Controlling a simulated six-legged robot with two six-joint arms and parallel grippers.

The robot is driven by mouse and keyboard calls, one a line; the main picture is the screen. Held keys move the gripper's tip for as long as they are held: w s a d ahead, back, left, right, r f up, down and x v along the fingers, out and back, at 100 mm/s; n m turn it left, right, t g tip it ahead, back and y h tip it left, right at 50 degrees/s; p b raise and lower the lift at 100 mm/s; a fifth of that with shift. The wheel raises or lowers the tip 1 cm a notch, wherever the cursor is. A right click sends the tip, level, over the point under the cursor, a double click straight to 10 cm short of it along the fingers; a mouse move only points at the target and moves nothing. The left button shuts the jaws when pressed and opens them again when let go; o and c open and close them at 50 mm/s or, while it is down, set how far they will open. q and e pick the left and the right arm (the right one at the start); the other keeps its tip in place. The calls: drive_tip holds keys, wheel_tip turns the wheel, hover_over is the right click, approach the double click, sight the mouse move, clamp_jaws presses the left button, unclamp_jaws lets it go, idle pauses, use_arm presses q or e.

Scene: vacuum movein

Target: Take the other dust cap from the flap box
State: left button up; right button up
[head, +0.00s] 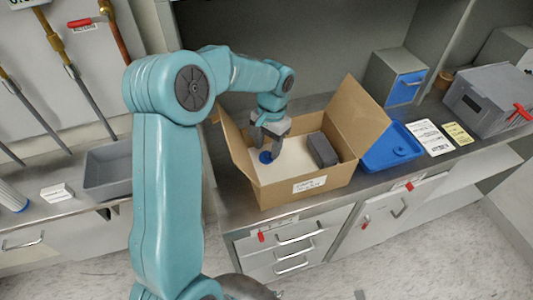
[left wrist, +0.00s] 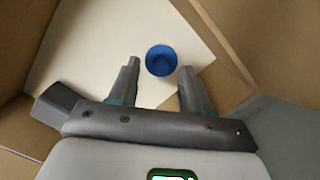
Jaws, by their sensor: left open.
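The flap box (head: 300,190) is an open brown cardboard box on the counter, with flaps standing up and a pale bottom. A round blue dust cap (head: 265,157) lies inside it, near the left side. My left gripper (head: 272,146) reaches down into the box, just above the cap. In the left wrist view, the gripper (left wrist: 156,78) is open, and the blue cap (left wrist: 161,60) shows between and slightly beyond the fingertips, with nothing held. The exact height gap is hard to tell. My right gripper is not in view.
A dark grey block (head: 322,150) lies in the box, right of the gripper. A blue tray (head: 392,148) stands right of the box, with cards (head: 430,137) and a grey bin (head: 487,100) beyond. A grey tray (head: 108,170) is at the left. The box walls and flaps surround the gripper closely.

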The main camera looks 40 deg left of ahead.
use_arm(q)
drive_tip(key=shift+a+f, duration=0.15)
drive_tip(key=shift+f, duration=0.75)
clamp_jaws()
drive_tip(key=shift+r, duration=0.15)
